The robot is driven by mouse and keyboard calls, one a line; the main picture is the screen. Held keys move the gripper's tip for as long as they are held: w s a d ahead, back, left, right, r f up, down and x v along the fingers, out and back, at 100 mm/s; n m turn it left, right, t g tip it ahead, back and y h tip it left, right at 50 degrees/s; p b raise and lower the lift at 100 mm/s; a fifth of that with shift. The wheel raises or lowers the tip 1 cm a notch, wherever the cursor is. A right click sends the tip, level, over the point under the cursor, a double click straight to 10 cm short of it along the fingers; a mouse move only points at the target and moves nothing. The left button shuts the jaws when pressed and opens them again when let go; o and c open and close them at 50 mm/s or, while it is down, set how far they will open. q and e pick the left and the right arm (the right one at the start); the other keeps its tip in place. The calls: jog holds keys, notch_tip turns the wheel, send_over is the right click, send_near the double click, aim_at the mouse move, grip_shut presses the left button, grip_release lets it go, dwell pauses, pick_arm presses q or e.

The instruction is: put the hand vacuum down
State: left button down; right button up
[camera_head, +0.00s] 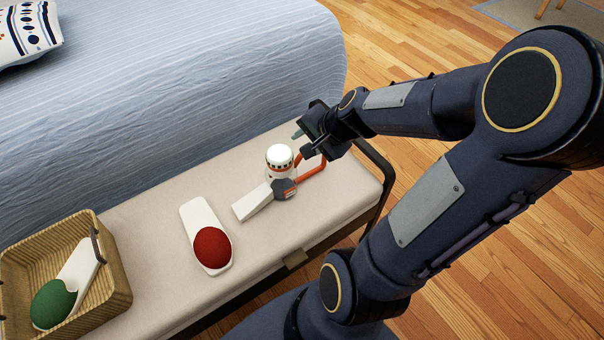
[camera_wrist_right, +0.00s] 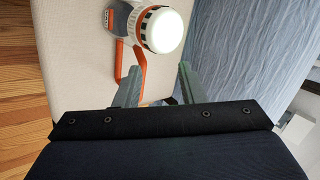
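The hand vacuum (camera_head: 281,172) is white and grey with an orange loop handle and a pale nozzle pointing toward the lower left. It rests on the cushioned bench (camera_head: 165,185). My right gripper (camera_head: 303,143) is at its handle end. In the right wrist view the vacuum (camera_wrist_right: 144,22) is ahead of the gripper (camera_wrist_right: 158,77), whose fingers are apart. One finger overlaps the orange handle in that view; I cannot tell whether they touch. My left gripper is not in view.
A white holder with a red dome (camera_head: 212,248) lies on the bench left of the vacuum. A wicker basket (camera_head: 118,262) holding a similar white piece with a green dome (camera_head: 53,303) stands farther left. A bed (camera_head: 190,80) adjoins the bench's back. A dark rail (camera_head: 376,165) borders its right end.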

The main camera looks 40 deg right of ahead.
jog(key=s+a+r+n+g+y, duration=0.1)
jog(key=s+a+r+n, duration=0.2)
jog(key=s+a+n, duration=0.3)
jog(key=s+a+r+n+y, duration=0.1)
jog(key=s+a+r+n, duration=0.2)
jog(key=s+a+n, duration=0.4)
jog(key=shift+a+n+g+y, duration=0.3)
jog(key=shift+a+n+g, duration=0.15)
jog(key=shift+a, duration=0.45)
jog(key=shift+r, duration=0.1)
